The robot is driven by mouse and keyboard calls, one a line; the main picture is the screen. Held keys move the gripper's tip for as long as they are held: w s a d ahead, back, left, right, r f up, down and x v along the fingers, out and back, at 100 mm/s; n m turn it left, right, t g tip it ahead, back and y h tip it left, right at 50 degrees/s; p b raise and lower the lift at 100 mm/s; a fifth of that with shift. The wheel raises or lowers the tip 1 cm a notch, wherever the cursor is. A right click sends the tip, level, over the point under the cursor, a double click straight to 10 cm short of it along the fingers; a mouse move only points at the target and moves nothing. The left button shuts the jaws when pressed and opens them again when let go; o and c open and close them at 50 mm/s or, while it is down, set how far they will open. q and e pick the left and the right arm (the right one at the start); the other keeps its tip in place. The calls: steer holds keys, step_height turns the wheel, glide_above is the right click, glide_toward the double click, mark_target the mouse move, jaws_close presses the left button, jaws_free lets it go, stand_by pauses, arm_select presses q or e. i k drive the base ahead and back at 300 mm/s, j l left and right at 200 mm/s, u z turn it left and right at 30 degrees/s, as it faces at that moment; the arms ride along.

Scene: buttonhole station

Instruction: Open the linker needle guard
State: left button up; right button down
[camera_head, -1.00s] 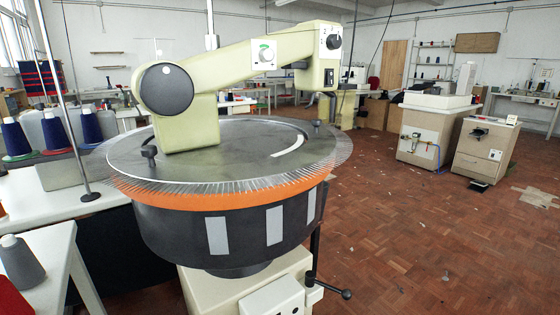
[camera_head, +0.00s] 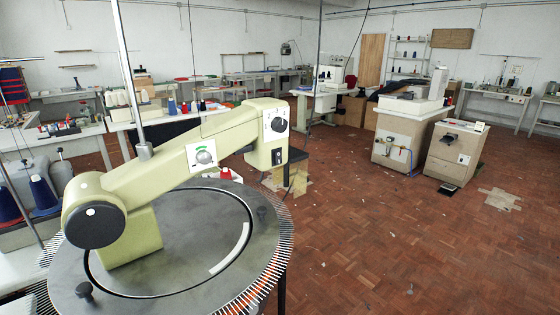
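The linker (camera_head: 165,185) stands at the lower left, its cream arm reaching over a round grey dial plate (camera_head: 185,262). A ring of fine needles (camera_head: 272,262) runs around the dial's rim, cut off by the bottom edge of the picture. Two dark knobs stand on the plate; the near one (camera_head: 84,290) is at the front left. I cannot make out which part is the needle guard, or whether it is open or shut. Neither of my grippers is in view.
Blue yarn cones (camera_head: 42,193) stand left of the linker. A cream machine (camera_head: 405,135) and a lower cabinet (camera_head: 455,155) stand at the right. The brown parquet floor (camera_head: 400,250) is largely open at the lower right, with small scraps on it.

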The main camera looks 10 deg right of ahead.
mark_target(294, 171)
steer(key=i+l+u, duration=0.3)
steer(key=l+u, duration=0.15)
steer(key=l, duration=0.55)
steer(key=i+l+u, duration=0.15)
steer(key=l+u, duration=0.3)
steer(key=l, duration=0.55)
steer(key=l+u, duration=0.5)
steer(key=l, duration=0.55)
